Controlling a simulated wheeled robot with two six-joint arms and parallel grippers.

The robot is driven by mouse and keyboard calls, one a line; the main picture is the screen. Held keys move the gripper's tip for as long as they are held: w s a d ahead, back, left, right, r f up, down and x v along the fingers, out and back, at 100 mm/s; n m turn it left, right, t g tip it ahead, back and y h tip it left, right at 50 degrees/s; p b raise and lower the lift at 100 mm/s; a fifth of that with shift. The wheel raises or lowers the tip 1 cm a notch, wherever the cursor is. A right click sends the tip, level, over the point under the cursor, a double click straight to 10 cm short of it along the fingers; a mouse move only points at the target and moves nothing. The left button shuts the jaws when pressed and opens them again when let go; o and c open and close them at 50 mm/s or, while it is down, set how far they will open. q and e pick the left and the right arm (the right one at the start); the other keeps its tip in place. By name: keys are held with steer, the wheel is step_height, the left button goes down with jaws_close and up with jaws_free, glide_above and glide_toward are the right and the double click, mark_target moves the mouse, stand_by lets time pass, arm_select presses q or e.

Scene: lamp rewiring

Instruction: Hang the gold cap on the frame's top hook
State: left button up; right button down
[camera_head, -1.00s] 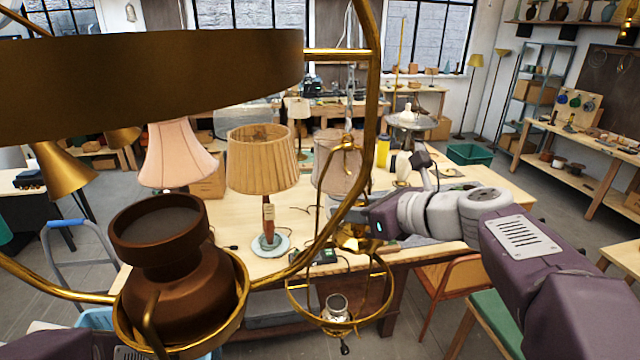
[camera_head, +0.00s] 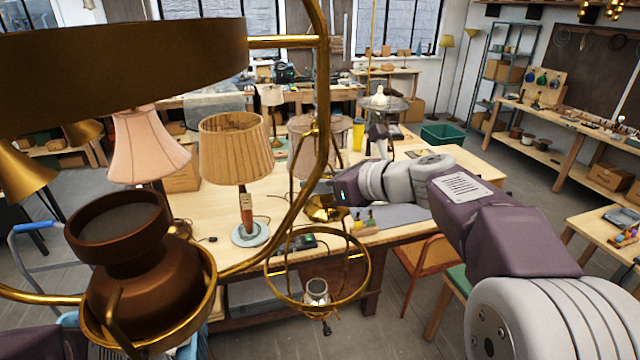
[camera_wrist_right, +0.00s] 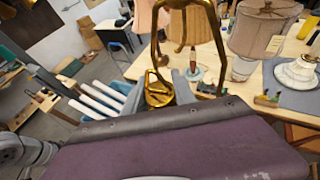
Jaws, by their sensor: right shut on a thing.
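The gold cap (camera_head: 325,211) is a small shiny dome, partly hidden by the brass frame's bars in the head view. My right gripper (camera_head: 322,196) is shut on it, above the worktable. In the right wrist view the gold cap (camera_wrist_right: 160,93) sits between the grey fingertips of the gripper (camera_wrist_right: 164,88). A brass frame (camera_head: 367,265) has a ring around a socket (camera_head: 317,291) and thin arms rising to a narrow top. Whether that top carries the hook I cannot tell. The cap appears below this top and above the ring. My left gripper is not visible.
A large brass fixture (camera_head: 120,75) with a brown pot-shaped part (camera_head: 145,270) fills the near left of the head view. Shaded lamps, one pleated tan (camera_head: 233,150) and one pink (camera_head: 145,150), stand behind. A chair (camera_head: 415,265) is at the table's right.

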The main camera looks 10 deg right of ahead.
steer(key=shift+s+d+r, duration=0.2)
steer(key=shift+d, duration=0.2)
steer(key=shift+w+a, duration=0.1)
steer(key=shift+w, duration=0.2)
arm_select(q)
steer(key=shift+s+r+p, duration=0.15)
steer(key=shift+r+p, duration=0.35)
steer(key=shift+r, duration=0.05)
arm_select(e)
steer(key=w, duration=0.7)
steer(key=shift+a+f, duration=0.25)
steer(key=shift+a, duration=0.1)
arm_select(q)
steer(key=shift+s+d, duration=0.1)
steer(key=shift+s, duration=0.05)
arm_select(e)
steer(key=shift+s, duration=0.1)
steer(key=shift+w+a, duration=0.1)
steer(key=shift+w, duration=0.15)
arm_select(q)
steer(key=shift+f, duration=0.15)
arm_select(e)
steer(key=shift+s+f, duration=0.1)
steer(key=shift+f, duration=0.05)
